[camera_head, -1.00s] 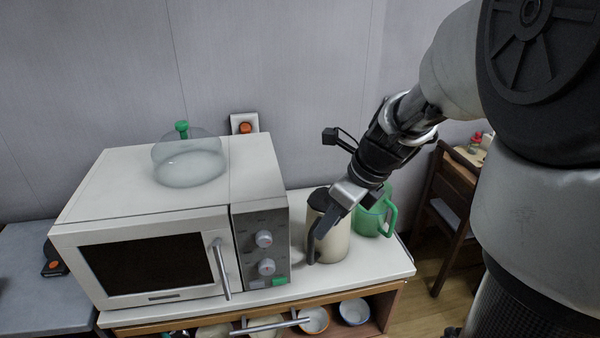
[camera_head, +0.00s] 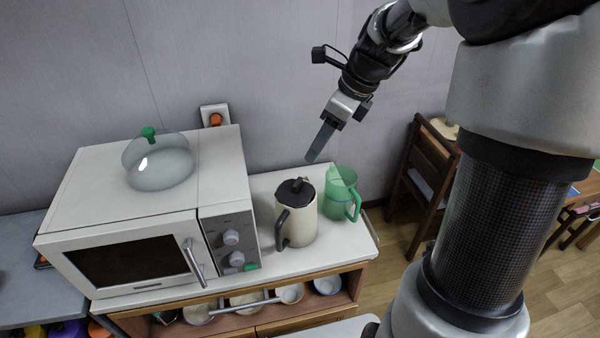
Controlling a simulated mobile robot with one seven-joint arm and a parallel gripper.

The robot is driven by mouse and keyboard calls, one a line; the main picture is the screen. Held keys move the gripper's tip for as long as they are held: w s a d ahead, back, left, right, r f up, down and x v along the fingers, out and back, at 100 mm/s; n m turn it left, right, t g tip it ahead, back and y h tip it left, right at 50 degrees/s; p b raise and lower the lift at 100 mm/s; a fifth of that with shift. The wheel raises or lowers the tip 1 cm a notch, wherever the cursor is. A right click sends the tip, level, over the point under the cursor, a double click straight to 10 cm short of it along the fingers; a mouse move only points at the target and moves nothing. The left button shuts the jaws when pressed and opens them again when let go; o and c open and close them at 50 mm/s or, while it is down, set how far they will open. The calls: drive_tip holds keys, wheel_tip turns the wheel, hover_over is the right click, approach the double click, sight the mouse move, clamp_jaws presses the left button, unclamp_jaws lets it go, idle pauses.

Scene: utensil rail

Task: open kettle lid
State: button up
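The kettle (camera_head: 303,221) is cream with a black handle (camera_head: 282,228) on its left side. It stands upright on the white counter, right of the microwave. Its black lid (camera_head: 295,190) sits on top and looks shut. My gripper (camera_head: 314,158) hangs above and slightly right of the lid, pointing down, apart from the kettle. Its fingers overlap in this view, so I cannot tell whether they are open or shut. Nothing shows held in them.
A green pitcher (camera_head: 341,196) stands close to the kettle's right. A white microwave (camera_head: 130,235) with a glass dome (camera_head: 158,166) on top is at left. A wall socket (camera_head: 215,116) is behind. Bowls (camera_head: 290,293) sit on the shelf below.

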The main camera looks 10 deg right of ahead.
sight(297, 181)
drive_tip(key=x, duration=1.4)
drive_tip(key=shift+f, duration=0.1)
drive_tip(key=shift+w, duration=0.1)
clamp_jaws()
